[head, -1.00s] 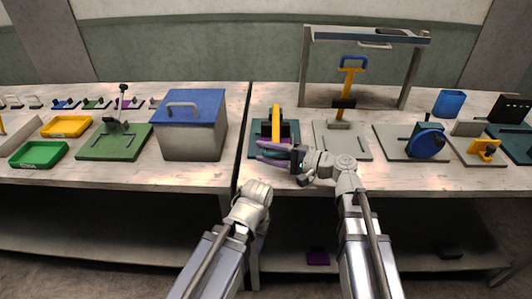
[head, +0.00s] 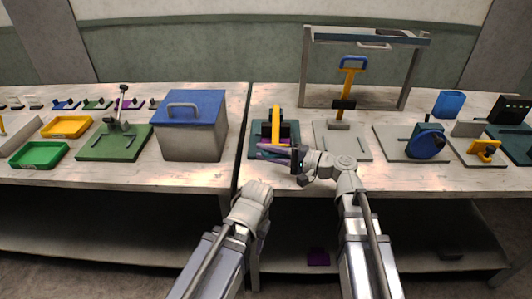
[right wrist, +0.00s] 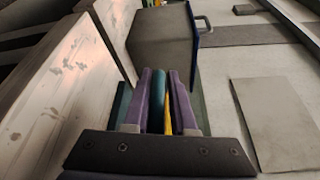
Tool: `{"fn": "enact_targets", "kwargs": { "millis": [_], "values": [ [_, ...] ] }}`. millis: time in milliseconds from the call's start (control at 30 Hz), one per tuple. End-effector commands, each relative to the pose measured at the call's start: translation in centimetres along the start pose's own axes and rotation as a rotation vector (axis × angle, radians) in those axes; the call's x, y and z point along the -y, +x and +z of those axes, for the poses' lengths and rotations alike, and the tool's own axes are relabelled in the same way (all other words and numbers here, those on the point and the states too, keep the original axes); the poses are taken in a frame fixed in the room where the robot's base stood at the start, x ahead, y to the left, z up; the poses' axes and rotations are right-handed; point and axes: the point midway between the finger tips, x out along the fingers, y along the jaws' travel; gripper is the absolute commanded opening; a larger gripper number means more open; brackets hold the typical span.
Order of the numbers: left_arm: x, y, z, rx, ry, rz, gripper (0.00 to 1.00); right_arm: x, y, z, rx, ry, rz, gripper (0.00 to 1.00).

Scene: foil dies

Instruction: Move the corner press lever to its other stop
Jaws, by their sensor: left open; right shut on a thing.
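The corner press is a teal base (head: 258,130) with dark blocks and an upright yellow lever (head: 276,118), near the left end of the right-hand table. My right gripper (head: 262,151) reaches in from the right at the front of the press. Its purple fingers are shut on the lever low down. In the right wrist view a thin yellow strip of the lever (right wrist: 168,114) shows between the fingers, beside a teal part. The exact contact is partly hidden. My left gripper (head: 258,189) is open, low in front of the table edge; its fingertips are hard to make out.
A grey box with a blue lid (head: 192,110) stands just left of the press, across the table gap. A blue-wheeled device (head: 426,143) is farther right.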

Motion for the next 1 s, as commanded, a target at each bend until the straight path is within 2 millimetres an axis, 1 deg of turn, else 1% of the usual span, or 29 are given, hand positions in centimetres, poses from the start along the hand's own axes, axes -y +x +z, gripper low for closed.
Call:
{"fn": "enact_targets", "kwargs": {
  "millis": [33,833,1000],
  "values": [
    [-0.01,0.12,-0.01,0.0,0.0,0.0,0.5,-0.47,-0.06,0.21,0.003,-0.003,0.014,0.0],
    [-0.01,0.12,-0.01,0.0,0.0,0.0,0.5,-0.51,-0.08,0.37,0.005,-0.002,0.015,0.0],
    [0.07,-0.7,0.04,0.0,0.0,0.0,0.5,0.16,-0.13,0.5,0.005,0.013,0.022,0.0]
  ]
}}
